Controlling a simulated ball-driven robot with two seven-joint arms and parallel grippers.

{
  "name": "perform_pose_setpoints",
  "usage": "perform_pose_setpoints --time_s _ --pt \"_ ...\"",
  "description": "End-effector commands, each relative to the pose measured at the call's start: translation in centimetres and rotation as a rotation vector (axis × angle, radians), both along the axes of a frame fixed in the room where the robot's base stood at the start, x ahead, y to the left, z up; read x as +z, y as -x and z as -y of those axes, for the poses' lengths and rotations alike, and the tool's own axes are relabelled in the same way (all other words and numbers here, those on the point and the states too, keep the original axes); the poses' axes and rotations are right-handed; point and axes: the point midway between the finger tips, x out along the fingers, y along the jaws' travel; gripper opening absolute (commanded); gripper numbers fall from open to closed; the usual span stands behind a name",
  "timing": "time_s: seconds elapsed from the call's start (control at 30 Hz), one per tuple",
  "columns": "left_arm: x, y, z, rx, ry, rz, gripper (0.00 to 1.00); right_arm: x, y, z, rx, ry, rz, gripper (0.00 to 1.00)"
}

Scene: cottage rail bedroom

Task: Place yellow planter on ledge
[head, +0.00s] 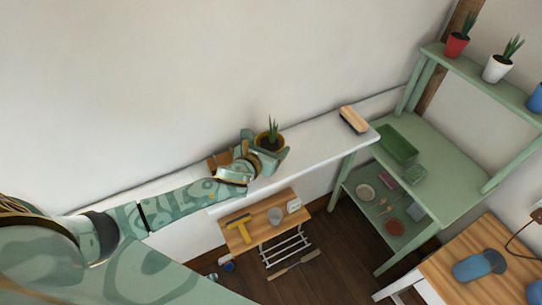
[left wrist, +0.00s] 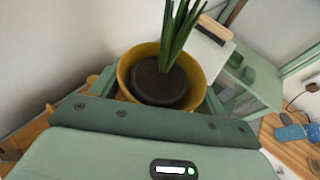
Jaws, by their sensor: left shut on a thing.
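The yellow planter (head: 264,145) holds dark soil and a spiky green plant. My left gripper (head: 266,150) is shut on it, with a finger on either side. In the left wrist view the planter (left wrist: 124,72) sits upright between the fingers, its lower part hidden by the gripper. The white ledge (head: 318,137) runs along the wall. The planter shows over the ledge; I cannot tell whether its base touches it. My right gripper is not in view.
A wooden-backed brush (head: 353,120) lies near the ledge's right end. A brown wooden item (head: 218,161) is partly hidden behind my left gripper. Ledge surface between planter and brush is clear. A green shelf (head: 445,160) stands right; a small wooden table (head: 262,232) stands below.

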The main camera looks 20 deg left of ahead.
Motion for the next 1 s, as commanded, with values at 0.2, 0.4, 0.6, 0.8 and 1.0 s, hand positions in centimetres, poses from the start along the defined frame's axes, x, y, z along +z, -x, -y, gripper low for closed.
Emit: perform_pose_setpoints --time_s 0.2,0.4,0.6,0.8,1.0 --pt "-3.2 -0.4 0.2 0.001 0.003 -0.003 0.48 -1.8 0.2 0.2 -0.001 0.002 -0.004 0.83" --pt "-3.5 -0.4 0.2 -0.001 0.001 0.0 0.48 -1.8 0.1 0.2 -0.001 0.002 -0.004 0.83" --pt "-3.8 -0.4 0.2 -0.001 0.0 0.0 0.48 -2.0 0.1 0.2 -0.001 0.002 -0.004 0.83" --pt "-3.8 -0.4 0.2 0.0 0.001 -0.002 0.96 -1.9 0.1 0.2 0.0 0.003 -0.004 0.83" --pt "-3.6 -0.4 0.2 -0.001 0.001 -0.001 0.96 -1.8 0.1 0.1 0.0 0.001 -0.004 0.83"
